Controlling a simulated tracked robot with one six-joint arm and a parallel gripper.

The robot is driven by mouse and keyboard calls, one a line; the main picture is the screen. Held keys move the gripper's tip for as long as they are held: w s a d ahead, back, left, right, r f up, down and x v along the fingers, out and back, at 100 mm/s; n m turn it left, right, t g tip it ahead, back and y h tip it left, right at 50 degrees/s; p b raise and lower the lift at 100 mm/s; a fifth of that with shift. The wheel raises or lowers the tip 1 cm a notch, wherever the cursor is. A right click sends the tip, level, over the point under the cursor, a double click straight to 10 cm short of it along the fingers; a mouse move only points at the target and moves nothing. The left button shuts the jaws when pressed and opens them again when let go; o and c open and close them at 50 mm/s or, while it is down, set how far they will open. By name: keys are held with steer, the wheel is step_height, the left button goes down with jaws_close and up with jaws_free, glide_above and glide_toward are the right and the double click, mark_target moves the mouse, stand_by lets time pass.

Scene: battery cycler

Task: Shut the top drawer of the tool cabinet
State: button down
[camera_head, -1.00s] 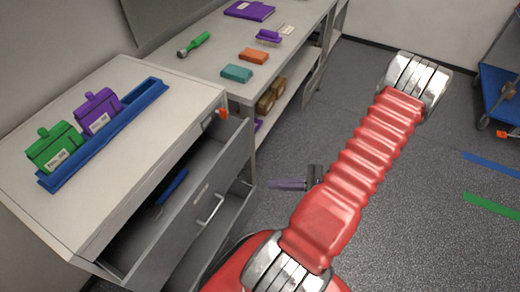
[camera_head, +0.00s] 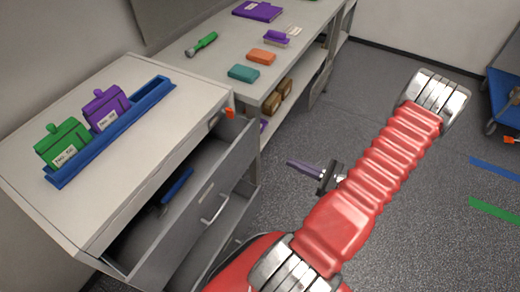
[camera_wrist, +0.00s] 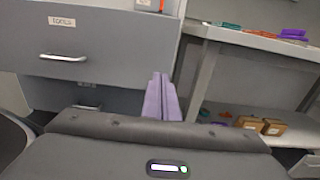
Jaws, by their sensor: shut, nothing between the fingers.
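The grey tool cabinet (camera_head: 150,90) stands at the left in the head view. Its top drawer (camera_head: 190,222) is pulled well out, with a blue-handled tool (camera_head: 177,186) inside. In the wrist view the drawer front (camera_wrist: 110,40) faces me on the left, with a label and a silver handle (camera_wrist: 62,57). My gripper (camera_head: 292,164) has purple fingers, shut and empty, out in front of the cabinet and apart from the drawer. In the wrist view the fingers (camera_wrist: 161,100) point forward, seen near the drawer front's right edge. Any gap there is hard to judge.
Green (camera_head: 62,147) and purple (camera_head: 105,108) packs sit at a blue tray (camera_head: 110,130) on the cabinet top. A workbench (camera_head: 215,72) with small items adjoins behind. An orange-red piece (camera_head: 229,113) shows at the drawer's far corner. Open floor lies right.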

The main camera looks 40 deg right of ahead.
mark_target(252, 145)
steer(key=x, duration=1.3)
steer(key=shift+w+a, duration=0.1)
steer(key=shift+w, duration=0.15)
steer(key=shift+w, duration=0.1)
